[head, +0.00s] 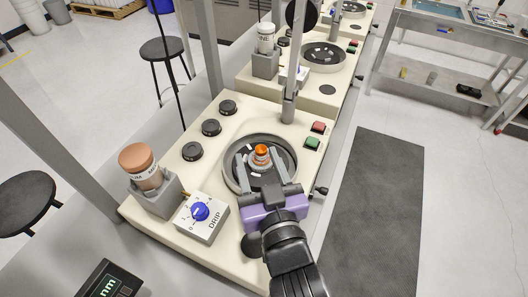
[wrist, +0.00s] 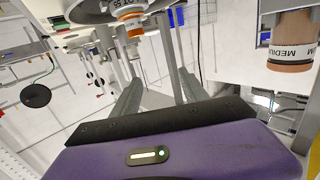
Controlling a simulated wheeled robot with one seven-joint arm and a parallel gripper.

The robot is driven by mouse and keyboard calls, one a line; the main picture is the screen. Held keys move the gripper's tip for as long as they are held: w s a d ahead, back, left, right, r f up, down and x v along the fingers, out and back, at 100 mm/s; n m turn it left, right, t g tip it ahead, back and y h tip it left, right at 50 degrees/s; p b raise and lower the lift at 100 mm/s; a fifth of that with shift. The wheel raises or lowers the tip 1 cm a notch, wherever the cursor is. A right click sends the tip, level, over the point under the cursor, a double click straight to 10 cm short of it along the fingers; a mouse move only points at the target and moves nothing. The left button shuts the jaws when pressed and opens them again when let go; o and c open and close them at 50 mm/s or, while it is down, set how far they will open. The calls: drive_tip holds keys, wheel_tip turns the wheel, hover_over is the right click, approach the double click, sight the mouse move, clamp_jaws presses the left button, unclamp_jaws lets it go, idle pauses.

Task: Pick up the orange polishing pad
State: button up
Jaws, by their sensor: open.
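The orange polishing pad (head: 261,149) is a small round piece with an orange top and a pale, marked band. It stands in the dark round bowl (head: 229,176) of the nearest machine. I cannot tell whether a finger touches the pad.
A brown-capped bottle (head: 141,168) marked MEDIUM stands in a grey holder left of the bowl. A DRIP box (head: 202,217) with a blue knob sits in front. A grey upright post (head: 289,85) rises close behind the bowl. Red and green buttons (head: 313,142) lie to its right.

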sight(261, 148)
drive_tip(key=w+a+h, duration=0.1)
drive_tip(key=w+a, duration=0.1)
drive_tip(key=w, duration=0.2)
drive_tip(key=d+f+g+h, duration=0.1)
drive_tip(key=d+f+m+g+h, duration=0.1)
drive_tip(key=f, duration=0.1)
drive_tip(key=w+d+f+m+g+h, duration=0.1)
drive_tip(key=f, duration=0.1)
drive_tip(key=shift+w+f, duration=0.1)
drive_tip(key=shift+f, duration=0.15)
drive_tip(key=shift+a+p+x, duration=0.2)
drive_tip(key=shift+p+x, duration=0.15)
drive_tip(key=shift+x, duration=1.5)
drive_tip(key=shift+a+p+x, duration=0.2)
drive_tip(key=shift+p+x, duration=0.1)
drive_tip(key=shift+x, duration=1.55)
clamp_jaws()
